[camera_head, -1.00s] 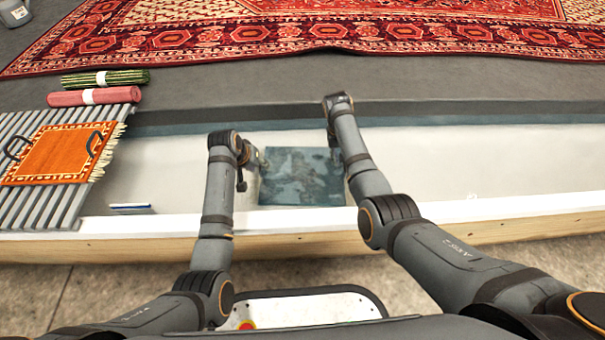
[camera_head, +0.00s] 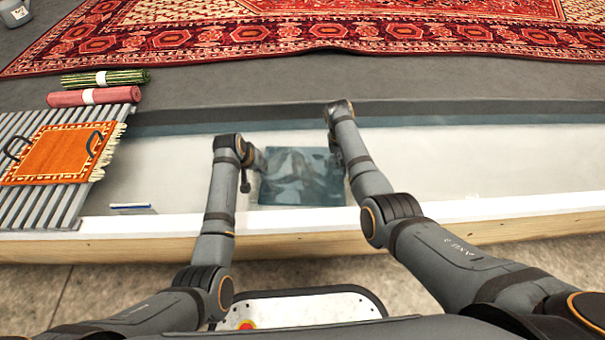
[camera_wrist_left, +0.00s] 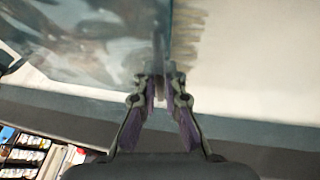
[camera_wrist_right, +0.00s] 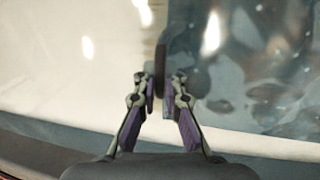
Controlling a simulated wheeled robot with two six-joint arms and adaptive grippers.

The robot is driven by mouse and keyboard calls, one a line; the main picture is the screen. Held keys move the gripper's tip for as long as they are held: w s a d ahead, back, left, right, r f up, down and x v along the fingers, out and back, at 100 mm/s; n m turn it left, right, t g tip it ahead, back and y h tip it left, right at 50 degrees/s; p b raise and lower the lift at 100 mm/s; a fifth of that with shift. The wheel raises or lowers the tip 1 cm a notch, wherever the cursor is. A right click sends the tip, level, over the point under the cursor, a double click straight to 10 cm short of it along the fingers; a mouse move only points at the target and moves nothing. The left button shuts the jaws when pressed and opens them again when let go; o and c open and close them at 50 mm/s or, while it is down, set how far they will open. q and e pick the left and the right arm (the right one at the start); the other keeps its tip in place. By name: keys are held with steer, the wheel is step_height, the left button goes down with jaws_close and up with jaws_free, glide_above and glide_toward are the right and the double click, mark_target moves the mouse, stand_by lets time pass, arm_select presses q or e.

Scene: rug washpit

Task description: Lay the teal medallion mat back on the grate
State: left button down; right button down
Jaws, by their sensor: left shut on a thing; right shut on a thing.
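The teal medallion mat (camera_head: 300,178) is in the wash pit, between my two grippers, with a rippled, watery sheen over its pattern. Its left part shows in the left wrist view (camera_wrist_left: 90,35), with a pale fringe along one edge. My left gripper (camera_wrist_left: 160,82) is shut on a dark piece at the mat's left edge. My right gripper (camera_wrist_right: 162,86) is shut on a dark piece at the right edge; the mat also shows there (camera_wrist_right: 245,70). The slatted grey grate (camera_head: 48,207) is at the left end of the pit, with an orange mat on it.
The fringed orange mat (camera_head: 60,150) with two dark handles covers part of the grate. A pink roll (camera_head: 115,95) and a green roll (camera_head: 125,76) lie behind it. A blue-and-white item (camera_head: 130,206) lies near the front rim (camera_head: 290,220). A red rug (camera_head: 330,35) lies behind the pit.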

steer(key=shift+r, duration=0.1)
